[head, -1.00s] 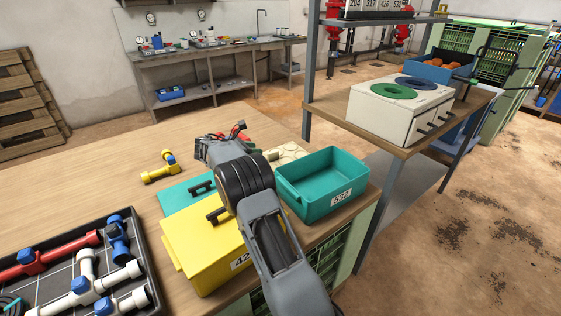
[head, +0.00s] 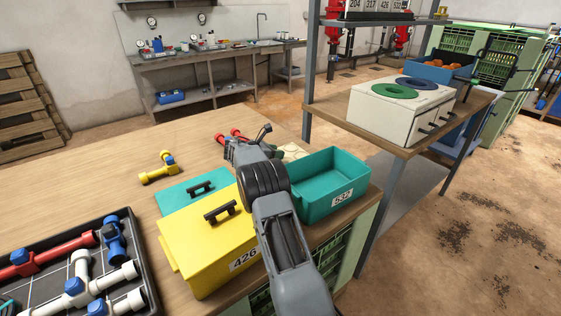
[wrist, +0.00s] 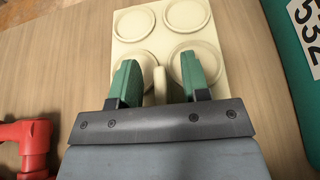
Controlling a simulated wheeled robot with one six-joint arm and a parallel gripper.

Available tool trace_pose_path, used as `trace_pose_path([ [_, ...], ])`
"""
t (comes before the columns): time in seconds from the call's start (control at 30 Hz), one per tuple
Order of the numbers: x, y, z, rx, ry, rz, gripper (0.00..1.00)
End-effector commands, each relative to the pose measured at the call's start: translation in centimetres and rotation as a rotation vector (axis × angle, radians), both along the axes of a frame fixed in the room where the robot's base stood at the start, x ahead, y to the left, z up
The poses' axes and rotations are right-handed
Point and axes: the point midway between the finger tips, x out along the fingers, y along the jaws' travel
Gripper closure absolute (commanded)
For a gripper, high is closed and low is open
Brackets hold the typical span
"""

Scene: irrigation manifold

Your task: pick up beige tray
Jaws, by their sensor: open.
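The beige tray (wrist: 166,30) lies flat on the wooden bench, with round shallow recesses on its top. In the head view a part of the beige tray (head: 294,151) shows between my arm and the teal bin; the rest is hidden. My gripper (wrist: 160,72) is over the tray in the wrist view, its green fingers apart. A beige upright piece (wrist: 160,86) of the tray shows between the fingers, not visibly clamped. My gripper (head: 265,140) also shows in the head view, partly behind my wrist.
A teal bin marked 532 (head: 318,204) stands close right of the tray. A red fitting (wrist: 34,138) lies left of my gripper.

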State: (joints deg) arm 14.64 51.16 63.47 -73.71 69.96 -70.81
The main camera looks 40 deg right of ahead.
Motion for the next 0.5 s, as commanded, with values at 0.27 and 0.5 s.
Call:
trace_pose_path([
  [0.27, 0.01, -0.24, -0.07, 0.000, 0.000, 0.001, 0.61],
  [0.5, 0.00, -0.23, -0.08, 0.000, 0.000, 0.001, 0.84],
])
